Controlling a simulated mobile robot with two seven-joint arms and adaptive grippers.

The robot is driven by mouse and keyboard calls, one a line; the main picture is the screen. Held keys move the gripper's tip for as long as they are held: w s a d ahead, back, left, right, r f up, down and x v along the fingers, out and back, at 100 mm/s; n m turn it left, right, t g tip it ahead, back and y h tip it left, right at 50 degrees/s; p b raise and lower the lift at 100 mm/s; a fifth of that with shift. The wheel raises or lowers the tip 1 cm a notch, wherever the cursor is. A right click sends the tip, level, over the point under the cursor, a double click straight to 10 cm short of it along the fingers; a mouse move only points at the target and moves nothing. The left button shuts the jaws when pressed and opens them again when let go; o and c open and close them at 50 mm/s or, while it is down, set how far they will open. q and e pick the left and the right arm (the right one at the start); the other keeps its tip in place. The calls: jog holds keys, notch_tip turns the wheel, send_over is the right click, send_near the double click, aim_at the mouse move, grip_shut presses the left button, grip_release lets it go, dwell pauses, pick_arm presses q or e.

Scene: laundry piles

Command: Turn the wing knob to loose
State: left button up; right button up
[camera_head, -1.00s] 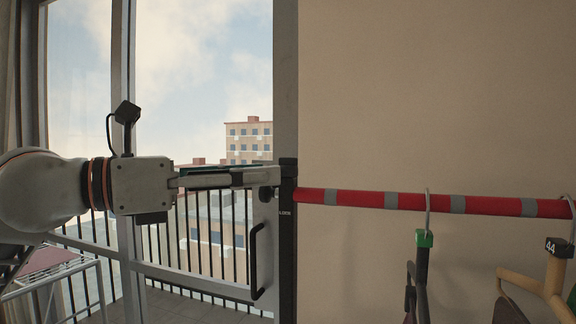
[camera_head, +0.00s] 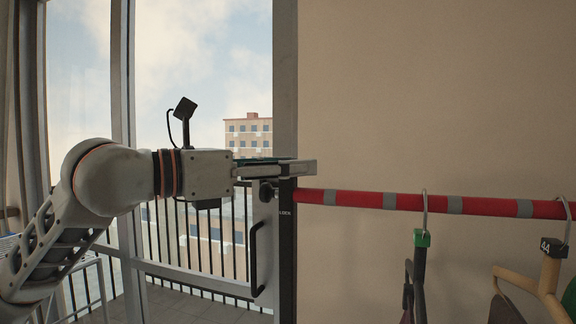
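The dark wing knob (camera_head: 267,192) sticks out from the left side of a black upright post (camera_head: 288,250), near the end of a red and grey striped rail (camera_head: 420,202). White lettering that seems to read "LOCK" is on the post just below the knob. My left gripper (camera_head: 308,168) comes in level from the left, with its fingers above the knob and across the top of the post in the picture. Its fingers overlap edge-on, so their gap is hidden, and I cannot tell whether they touch the post. My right gripper is out of view.
Hangers with green (camera_head: 422,238) and numbered black (camera_head: 551,246) tags hang from the rail on the right. A glass balcony door with a black handle (camera_head: 258,259) is behind my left arm. A bare beige wall (camera_head: 430,90) is behind the rail.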

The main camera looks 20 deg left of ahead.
pick_arm(q)
grip_shut()
jog(key=shift+g+h, duration=0.3)
jog(key=shift+h, duration=0.1)
jog(key=shift+a+m+g+h, duration=0.1)
jog(key=shift+m+g+h, duration=1.2)
jog(key=shift+m+g, duration=0.35)
jog(key=shift+m+g+h, duration=0.55)
jog(key=shift+m+g, duration=0.4)
jog(key=shift+g, duration=0.4)
jog(key=shift+m+g+h, duration=0.55)
jog(key=shift+m+g, duration=0.35)
jog(key=shift+g, duration=0.7)
